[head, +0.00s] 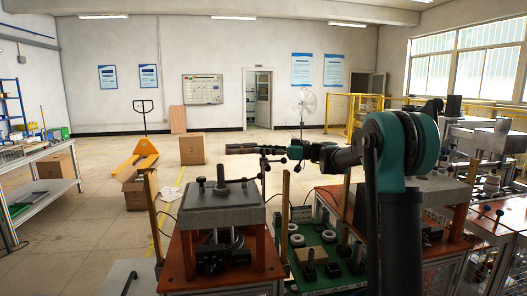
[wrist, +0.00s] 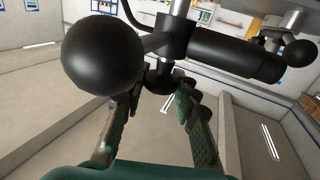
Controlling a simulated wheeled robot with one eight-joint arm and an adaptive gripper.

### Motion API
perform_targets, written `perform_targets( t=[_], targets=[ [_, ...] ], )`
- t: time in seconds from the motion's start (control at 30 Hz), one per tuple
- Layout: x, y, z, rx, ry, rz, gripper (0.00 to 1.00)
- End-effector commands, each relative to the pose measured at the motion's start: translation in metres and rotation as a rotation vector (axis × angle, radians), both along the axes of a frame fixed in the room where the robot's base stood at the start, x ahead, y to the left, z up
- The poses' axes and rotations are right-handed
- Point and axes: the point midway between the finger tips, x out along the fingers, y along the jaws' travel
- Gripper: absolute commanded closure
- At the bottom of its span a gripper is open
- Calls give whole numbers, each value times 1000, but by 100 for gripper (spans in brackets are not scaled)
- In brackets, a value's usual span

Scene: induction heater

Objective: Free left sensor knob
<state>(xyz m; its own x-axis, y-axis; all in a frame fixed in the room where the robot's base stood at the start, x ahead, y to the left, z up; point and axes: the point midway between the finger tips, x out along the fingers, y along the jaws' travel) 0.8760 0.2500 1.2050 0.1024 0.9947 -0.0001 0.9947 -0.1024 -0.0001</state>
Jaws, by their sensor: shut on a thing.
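In the wrist view, my gripper (wrist: 160,98) has its two green-padded fingers on either side of a small black knob (wrist: 160,80) under a dark clamp block. The fingers are shut on this knob, whose lower part is partly hidden by them. A large black ball (wrist: 102,55) on a short rod is close to the camera at the left. A black cylindrical sensor (wrist: 225,52) runs from the block to the right. In the head view, my gripper (head: 303,151) is beside the dark horizontal sensor bar, and its fingertips are too small to make out.
A press-like fixture with a grey plate (head: 222,203) stands on an orange bench left of my arm. A green board (head: 325,262) with white rings and black parts lies to its right. A second ball knob (wrist: 300,53) shows at the wrist view's right. Open floor lies left.

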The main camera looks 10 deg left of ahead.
Motion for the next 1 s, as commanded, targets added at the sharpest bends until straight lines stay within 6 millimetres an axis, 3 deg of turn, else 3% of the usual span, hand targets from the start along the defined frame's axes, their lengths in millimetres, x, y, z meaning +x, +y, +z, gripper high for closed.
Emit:
perform_targets(
  t=[0.37, 0.4, 0.57, 0.87, 1.0],
  targets=[
    [0, 0, 0, -1, 0, 5, 100],
    [0, 0, 0, -1, 0, 5, 69],
    [0, 0, 0, 0, 0, 5, 51],
    [0, -1, 0, 0, 0, 5, 51],
    [-1, -14, 0, 0, 0, 2, 51]
  ],
)
